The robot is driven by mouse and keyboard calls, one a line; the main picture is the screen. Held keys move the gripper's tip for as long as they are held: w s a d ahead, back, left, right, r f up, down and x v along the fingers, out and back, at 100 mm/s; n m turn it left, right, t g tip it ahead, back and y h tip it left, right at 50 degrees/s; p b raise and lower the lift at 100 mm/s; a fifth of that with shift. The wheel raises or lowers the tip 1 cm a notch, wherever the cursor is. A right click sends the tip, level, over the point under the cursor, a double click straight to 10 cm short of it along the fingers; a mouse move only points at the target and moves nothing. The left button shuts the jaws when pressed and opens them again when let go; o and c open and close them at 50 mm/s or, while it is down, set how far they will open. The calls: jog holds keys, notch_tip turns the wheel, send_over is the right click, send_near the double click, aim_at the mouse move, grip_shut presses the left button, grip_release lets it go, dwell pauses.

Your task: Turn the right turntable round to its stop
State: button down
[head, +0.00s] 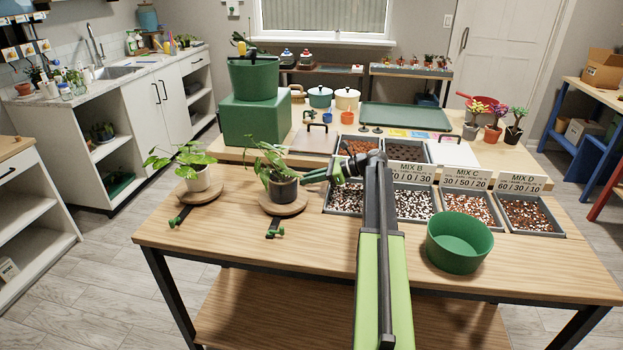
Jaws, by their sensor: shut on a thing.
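The right turntable (298,209) is a round wooden disc on the table's left half. A dark grey pot (284,191) with a leafy green plant (266,159) stands upright on it. A dark bar with green ends (273,232) sticks out in front of the disc. My gripper (304,178) reaches in from the right with green fingers at the height of the pot's rim. It is shut at the pot's right side, seemingly on the rim; leaves and the small size obscure the exact contact.
Mix trays (413,203) line the right, with a green bowl (459,243) in front. A green box (257,119) stands behind. The table's front left is clear.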

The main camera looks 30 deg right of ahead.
jog(key=shift+d+f, duration=0.1)
jog(key=c, duration=1.4)
grip_release()
jog(key=shift+w, duration=0.1)
jog(key=p+v, duration=0.6)
jog(key=v, duration=1.1)
jog(key=shift+s+p, duration=0.2)
jog(key=shift+p, duration=0.1)
jog(key=shift+c, duration=0.3)
